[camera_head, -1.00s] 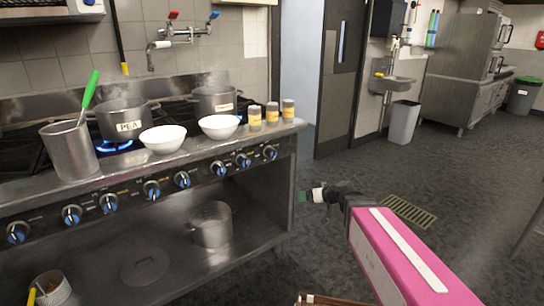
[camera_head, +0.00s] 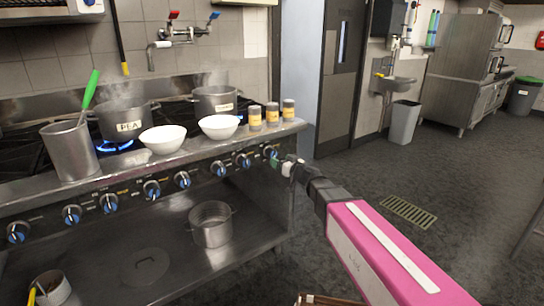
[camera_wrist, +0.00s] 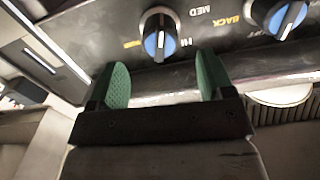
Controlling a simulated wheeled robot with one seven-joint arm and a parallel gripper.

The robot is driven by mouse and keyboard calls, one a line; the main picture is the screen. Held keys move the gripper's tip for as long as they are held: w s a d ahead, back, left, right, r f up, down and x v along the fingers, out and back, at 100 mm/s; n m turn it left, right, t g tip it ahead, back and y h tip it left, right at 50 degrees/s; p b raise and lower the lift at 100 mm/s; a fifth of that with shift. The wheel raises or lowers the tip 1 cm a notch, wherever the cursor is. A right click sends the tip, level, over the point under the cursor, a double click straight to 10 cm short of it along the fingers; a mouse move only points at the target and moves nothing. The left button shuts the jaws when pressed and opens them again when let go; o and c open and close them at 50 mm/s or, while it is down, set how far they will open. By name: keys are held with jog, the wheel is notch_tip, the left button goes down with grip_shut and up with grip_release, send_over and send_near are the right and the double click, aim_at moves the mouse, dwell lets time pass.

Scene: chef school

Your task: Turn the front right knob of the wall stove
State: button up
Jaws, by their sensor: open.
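The wall stove (camera_head: 130,185) has a row of blue-faced knobs along its front panel. A gap shows between fingertips and knob; contact is not visible. Another knob (camera_wrist: 280,14) is at the upper right of the wrist view.
Two steaming pots (camera_head: 122,120) (camera_head: 214,102), white bowls (camera_head: 162,139) (camera_head: 219,127), a metal container (camera_head: 70,150) and several jars (camera_head: 272,114) stand on the stove top. A pot (camera_head: 211,226) sits on the lower shelf. The floor to the right is open.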

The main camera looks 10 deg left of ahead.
aim_at(275, 156)
jog(key=x, duration=0.7)
jog(key=shift+w, duration=0.15)
jog(key=shift+c, duration=0.3)
jog(key=c, duration=0.9)
